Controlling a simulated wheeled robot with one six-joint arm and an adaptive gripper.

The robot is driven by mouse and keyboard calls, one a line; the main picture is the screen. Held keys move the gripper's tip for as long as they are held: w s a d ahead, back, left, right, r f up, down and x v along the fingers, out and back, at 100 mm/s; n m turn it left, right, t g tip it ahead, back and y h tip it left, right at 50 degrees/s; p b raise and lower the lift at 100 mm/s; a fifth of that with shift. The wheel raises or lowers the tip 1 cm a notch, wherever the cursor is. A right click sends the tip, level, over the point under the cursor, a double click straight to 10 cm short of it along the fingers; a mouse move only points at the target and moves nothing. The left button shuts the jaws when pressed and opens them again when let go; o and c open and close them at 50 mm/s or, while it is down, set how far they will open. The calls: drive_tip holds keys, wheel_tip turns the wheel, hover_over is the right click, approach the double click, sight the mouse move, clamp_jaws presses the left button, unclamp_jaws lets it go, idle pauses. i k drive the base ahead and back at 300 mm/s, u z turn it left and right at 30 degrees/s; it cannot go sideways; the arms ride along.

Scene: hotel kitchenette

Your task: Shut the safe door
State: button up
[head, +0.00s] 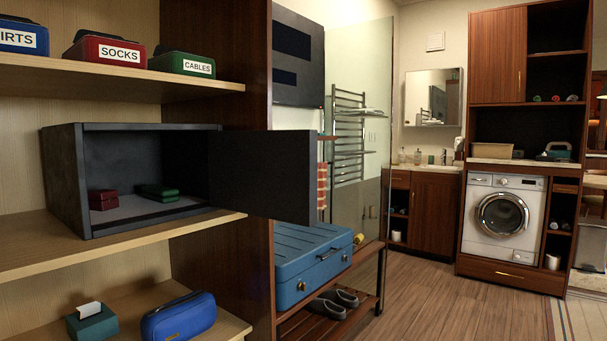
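The safe (64,178) is a dark grey box on the middle wooden shelf at the left of the head view. Its door (265,176) is hinged on the right side and stands wide open, reaching out to the right past the edge of the shelf unit. Inside the safe are a small red box (103,200) and a green item (158,192) on the light floor. My gripper is not in view.
A blue suitcase (312,262) lies on a slatted rack (362,258) below the door, with dark shoes (333,302) beneath. A tissue box (92,322) and blue pouch (178,317) sit on the lower shelf. Wooden floor (420,305) is clear at the right.

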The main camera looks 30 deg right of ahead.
sight(268, 175)
drive_tip(key=z, duration=1.7)
drive_tip(key=i, duration=2.35)
drive_tip(key=u, duration=3.55)
